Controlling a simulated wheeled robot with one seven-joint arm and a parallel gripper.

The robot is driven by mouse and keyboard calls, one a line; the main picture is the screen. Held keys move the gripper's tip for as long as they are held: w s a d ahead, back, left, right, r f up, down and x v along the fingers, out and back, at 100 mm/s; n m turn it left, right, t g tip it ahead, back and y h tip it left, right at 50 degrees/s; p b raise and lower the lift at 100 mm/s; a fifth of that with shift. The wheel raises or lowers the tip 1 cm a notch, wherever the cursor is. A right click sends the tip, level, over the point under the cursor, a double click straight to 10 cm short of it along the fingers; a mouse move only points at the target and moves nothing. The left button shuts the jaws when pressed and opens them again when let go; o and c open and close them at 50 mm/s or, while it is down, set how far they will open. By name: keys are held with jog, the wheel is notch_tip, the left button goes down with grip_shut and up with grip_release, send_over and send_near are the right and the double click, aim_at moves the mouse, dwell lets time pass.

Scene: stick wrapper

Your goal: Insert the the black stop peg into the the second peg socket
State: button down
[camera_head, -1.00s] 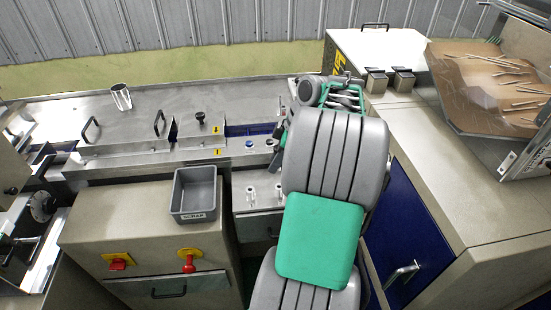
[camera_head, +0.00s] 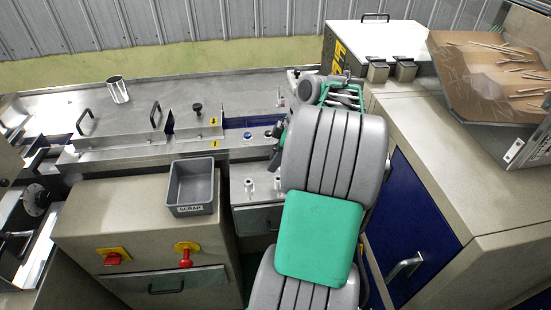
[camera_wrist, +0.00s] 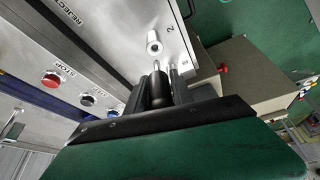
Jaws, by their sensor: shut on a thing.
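My gripper (camera_wrist: 157,95) is shut on the black stop peg (camera_wrist: 156,88), which shows between the dark fingers in the wrist view, with a small pale tip beyond them. The silver second peg socket (camera_wrist: 154,43), beside the printed "2", stands just beyond the peg tip; they look apart. Another silver post (camera_wrist: 173,70) is partly hidden beside the right finger. In the head view two silver sockets (camera_head: 248,186) stand on the metal block below my gripper (camera_head: 274,160); my arm hides most of the gripper, and the peg cannot be made out there.
A grey scrap bin (camera_head: 191,187) stands left of the sockets. Red stop and blue buttons (camera_wrist: 87,100) sit on a panel in the wrist view. Behind the block runs a metal rail with handles and a black knob (camera_head: 197,110). A beige cabinet (camera_head: 440,170) stands right of my arm.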

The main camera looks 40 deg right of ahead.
jog(key=shift+f+b, duration=2.65)
jog(key=shift+f, duration=0.5)
jog(key=shift+f, duration=0.1)
jog(key=c, duration=1)
grip_release()
jog(key=shift+c, duration=0.2)
